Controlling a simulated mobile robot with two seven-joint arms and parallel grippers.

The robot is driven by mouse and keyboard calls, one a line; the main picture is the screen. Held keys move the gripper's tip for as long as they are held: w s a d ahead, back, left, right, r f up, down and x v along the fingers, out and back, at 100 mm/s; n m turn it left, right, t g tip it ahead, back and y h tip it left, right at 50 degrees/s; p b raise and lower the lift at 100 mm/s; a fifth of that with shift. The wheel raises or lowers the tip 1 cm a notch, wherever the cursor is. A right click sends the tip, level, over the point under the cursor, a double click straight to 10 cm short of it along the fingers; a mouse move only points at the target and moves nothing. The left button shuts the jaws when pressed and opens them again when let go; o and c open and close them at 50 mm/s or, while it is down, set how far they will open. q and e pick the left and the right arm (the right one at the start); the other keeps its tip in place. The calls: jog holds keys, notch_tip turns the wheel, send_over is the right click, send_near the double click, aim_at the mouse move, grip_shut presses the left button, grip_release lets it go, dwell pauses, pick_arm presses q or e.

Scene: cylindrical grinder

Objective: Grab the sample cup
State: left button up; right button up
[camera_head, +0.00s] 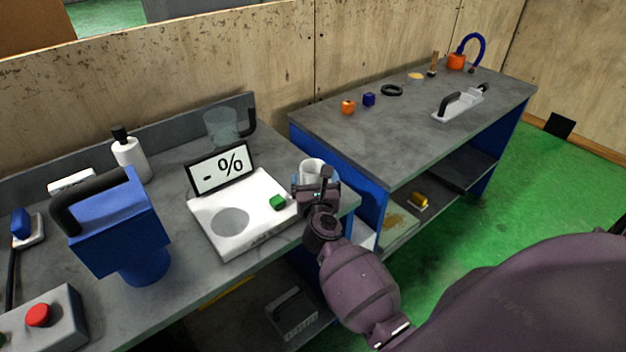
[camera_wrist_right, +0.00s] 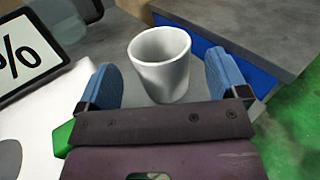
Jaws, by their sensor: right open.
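The sample cup (camera_head: 312,171) is a small white-grey cup standing upright near the right end of the left bench. In the right wrist view the cup (camera_wrist_right: 161,72) sits between the two blue fingers of my right gripper (camera_wrist_right: 163,88), with a gap on each side. My right gripper (camera_head: 316,184) is open, reaching in from the front of the bench, with the cup apparently not gripped. Its body hides part of the cup's lower side in the head view. My left gripper is not in view.
A white scale (camera_head: 245,239) with a "- %" display (camera_head: 220,168) stands left of the cup, a green cube (camera_head: 278,202) on its edge. A blue machine (camera_head: 118,228), a white bottle (camera_head: 130,158) and a clear jug (camera_head: 221,126) stand farther left. A second bench (camera_head: 420,135) is right.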

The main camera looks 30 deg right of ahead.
jog(key=shift+x, duration=2.15)
jog(key=c, duration=1)
